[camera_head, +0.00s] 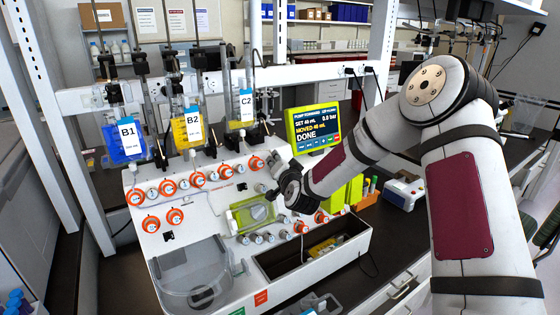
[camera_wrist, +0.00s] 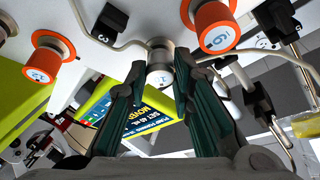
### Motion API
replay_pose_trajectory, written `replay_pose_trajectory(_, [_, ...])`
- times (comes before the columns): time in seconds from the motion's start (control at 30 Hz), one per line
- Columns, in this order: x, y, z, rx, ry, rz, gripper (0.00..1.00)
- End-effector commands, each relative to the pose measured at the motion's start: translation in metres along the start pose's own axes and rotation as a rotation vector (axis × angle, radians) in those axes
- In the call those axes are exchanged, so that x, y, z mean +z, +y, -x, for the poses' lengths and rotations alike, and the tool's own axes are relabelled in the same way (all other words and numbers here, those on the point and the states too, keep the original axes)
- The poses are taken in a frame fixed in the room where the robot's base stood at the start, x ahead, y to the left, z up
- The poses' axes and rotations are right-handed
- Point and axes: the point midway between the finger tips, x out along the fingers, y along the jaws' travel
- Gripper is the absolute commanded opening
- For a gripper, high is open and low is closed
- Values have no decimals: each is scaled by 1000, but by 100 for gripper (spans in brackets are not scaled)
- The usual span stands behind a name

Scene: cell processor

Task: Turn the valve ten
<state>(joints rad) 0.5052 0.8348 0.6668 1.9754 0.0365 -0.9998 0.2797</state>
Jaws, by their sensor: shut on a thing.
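In the wrist view, a grey cylindrical valve knob (camera_wrist: 159,58) with a pale, marked end sits between my fingertips. Its number is too small to read surely. My gripper (camera_wrist: 160,80) is shut on this knob, with one dark green finger on each side. In the head view, my gripper (camera_head: 274,174) reaches the right part of the white panel (camera_head: 190,208), and hides the knob it holds. Orange-ringed valve knobs stand on both sides of it in the wrist view, one at the left (camera_wrist: 48,62) and one at the upper right (camera_wrist: 213,28).
Several orange-ringed knobs (camera_head: 198,179) line the panel. A green pump screen (camera_head: 313,129) reading DONE stands behind my gripper. Bags B1 (camera_head: 124,142), B2 (camera_head: 187,130) and C2 (camera_head: 240,112) hang behind the panel. A clear lidded container (camera_head: 192,270) is at the front left.

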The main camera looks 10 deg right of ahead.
Motion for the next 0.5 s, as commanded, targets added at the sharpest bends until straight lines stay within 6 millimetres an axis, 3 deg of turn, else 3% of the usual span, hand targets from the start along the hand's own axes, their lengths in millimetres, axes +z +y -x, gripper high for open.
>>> replay_pose_trajectory(0.5, [-2, -7, 1, 191, 1, -449, 0])
